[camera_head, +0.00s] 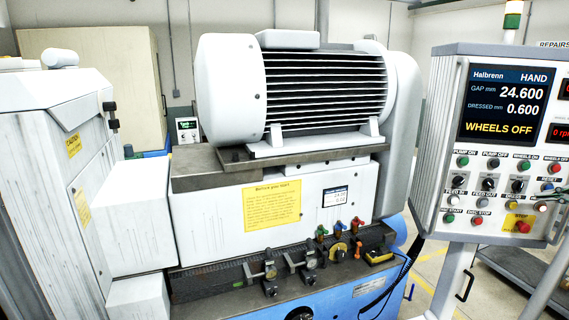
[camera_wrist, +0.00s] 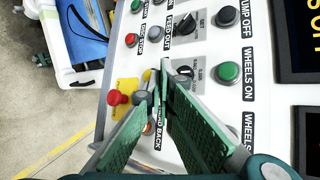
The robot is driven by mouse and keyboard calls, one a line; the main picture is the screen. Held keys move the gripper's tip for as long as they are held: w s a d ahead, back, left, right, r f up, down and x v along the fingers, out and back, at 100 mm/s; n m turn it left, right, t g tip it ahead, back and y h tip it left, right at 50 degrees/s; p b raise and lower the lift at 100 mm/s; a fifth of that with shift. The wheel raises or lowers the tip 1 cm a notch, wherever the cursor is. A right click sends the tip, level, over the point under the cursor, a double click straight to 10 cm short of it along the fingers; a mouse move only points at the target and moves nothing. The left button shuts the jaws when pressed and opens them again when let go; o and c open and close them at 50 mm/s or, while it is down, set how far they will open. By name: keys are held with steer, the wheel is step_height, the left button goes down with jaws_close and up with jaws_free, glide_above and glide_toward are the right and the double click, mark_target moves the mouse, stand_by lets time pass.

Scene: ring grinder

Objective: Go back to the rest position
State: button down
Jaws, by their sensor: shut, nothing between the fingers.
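My gripper (camera_wrist: 158,78) shows in the wrist view with its green-padded fingers meeting at the tips, nothing between them. The tips are in front of the white control panel (camera_wrist: 202,18), between a black selector knob and the red mushroom button (camera_wrist: 117,97) on its yellow plate. I cannot tell whether the tips touch the panel. In the head view the control panel (camera_head: 446,150) stands at the right; its display (camera_head: 503,104) reads HAND, gap 24.600 mm, dressed 0.600 mm, WHEELS OFF. A dark part at the right edge there may be my gripper's end.
The grinder's grey motor (camera_head: 325,85) and white housing (camera_head: 235,205) fill the middle of the head view. Clamps and coloured knobs line its front ledge. A white cabinet (camera_head: 45,170) stands at left. Green (camera_wrist: 228,71) and black (camera_wrist: 226,16) panel buttons lie close beside my fingers.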

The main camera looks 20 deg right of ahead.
steer(key=w+a+f+n+g+b, duration=0.1)
steer(key=w+a+f+n+b, duration=0.1)
steer(key=w+a, duration=0.75)
steer(key=w+a+f+n+g+b, duration=0.2)
steer(key=w+a, duration=0.2)
steer(key=a, duration=1.1)
steer(key=w+a+f+n+g+b, duration=0.1)
steer(key=w+a, duration=0.6)
steer(key=a, duration=0.5)
steer(key=a+f+n+g+b, duration=0.1)
steer(key=a+f+n+b, duration=0.2)
steer(key=a, duration=1.2)
steer(key=s+a+f+n+g+h+b, duration=0.1)
steer(key=s+a+f+n+b, duration=0.3)
steer(key=a, duration=0.7)
steer(key=s+a+f+n+p, duration=0.15)
steer(key=a+f, duration=0.35)
steer(key=a, duration=0.7)
steer(key=s+a+f+n+t+h+b, duration=0.1)
steer(key=s+a+f+n+b, duration=0.4)
steer(key=s+a+f, duration=0.8)
steer(key=shift+s+a+f+n, duration=0.4)
steer(key=shift+a+f+n, duration=0.2)
steer(key=shift+a, duration=0.35)
